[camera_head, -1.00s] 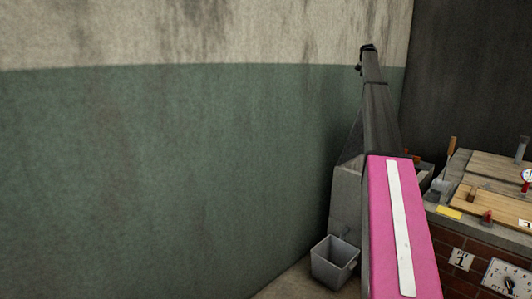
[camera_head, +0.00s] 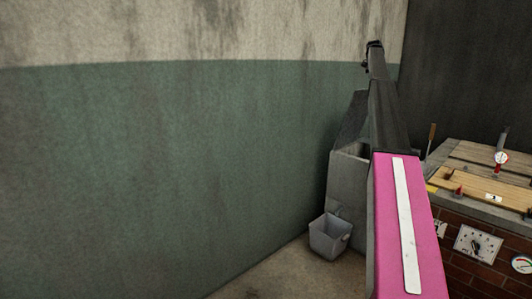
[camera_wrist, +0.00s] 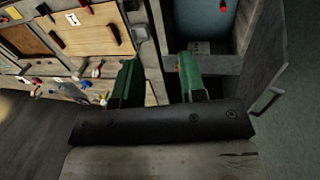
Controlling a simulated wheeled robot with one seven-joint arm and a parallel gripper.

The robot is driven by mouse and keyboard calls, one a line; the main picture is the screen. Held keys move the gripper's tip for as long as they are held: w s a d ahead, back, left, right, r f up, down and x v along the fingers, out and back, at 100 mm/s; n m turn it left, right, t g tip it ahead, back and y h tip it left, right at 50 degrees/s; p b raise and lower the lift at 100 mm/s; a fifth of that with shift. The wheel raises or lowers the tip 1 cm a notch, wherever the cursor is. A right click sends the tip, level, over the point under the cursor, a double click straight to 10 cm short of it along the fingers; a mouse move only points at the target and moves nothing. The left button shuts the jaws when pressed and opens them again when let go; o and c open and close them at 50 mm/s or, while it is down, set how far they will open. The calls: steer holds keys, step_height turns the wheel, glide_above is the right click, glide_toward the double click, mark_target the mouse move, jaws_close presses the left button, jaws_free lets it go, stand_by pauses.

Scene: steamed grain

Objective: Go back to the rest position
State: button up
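My arm stretches up and away in the head view, and my gripper (camera_head: 375,46) is small and dark at its far end. In the wrist view my gripper (camera_wrist: 160,82) shows two green fingers held wide apart. Nothing is seen between the fingers. Below them in the wrist view are the edge of a worktop with wooden lids and a grey trough, both apart from the fingers as far as I can tell.
A brick counter (camera_head: 462,230) with wooden lids, gauges and small levers stands at the right. A grey bucket (camera_head: 330,236) sits on the floor by a concrete trough (camera_head: 347,190). A green and beige wall (camera_head: 170,170) fills the left. Some floor in front is bare.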

steer(key=s+a+f+n, duration=0.1)
steer(key=s+a+f, duration=0.25)
steer(key=f, duration=0.45)
steer(key=s+a+f+n, duration=0.1)
steer(key=s+a+f, duration=0.1)
steer(key=a+f, duration=0.35)
steer(key=s+a+f, duration=0.3)
steer(key=f, duration=0.6)
steer(key=s+a+f+n, duration=0.1)
steer(key=s+a+f, duration=0.55)
steer(key=f, duration=0.25)
steer(key=s+a+f+n+t, duration=0.1)
steer(key=s+a+f+n, duration=0.1)
steer(key=s+a+f, duration=0.5)
steer(key=s+a+f+n, duration=0.1)
steer(key=s+a+f, duration=0.2)
steer(key=s+f, duration=0.6)
steer(key=s+a+f+n, duration=0.1)
steer(key=s+a+f, duration=0.3)
steer(key=s, duration=0.7)
steer(key=s+a+f+n+y, duration=0.1)
steer(key=s+a+f, duration=0.4)
steer(key=s, duration=0.6)
steer(key=s+a+f+n, duration=0.1)
steer(key=s+a+f, duration=0.3)
steer(key=s+f, duration=0.3)
steer(key=s, duration=0.4)
steer(key=shift+a+n+t+y, duration=0.3)
steer(key=shift+t, duration=0.1)
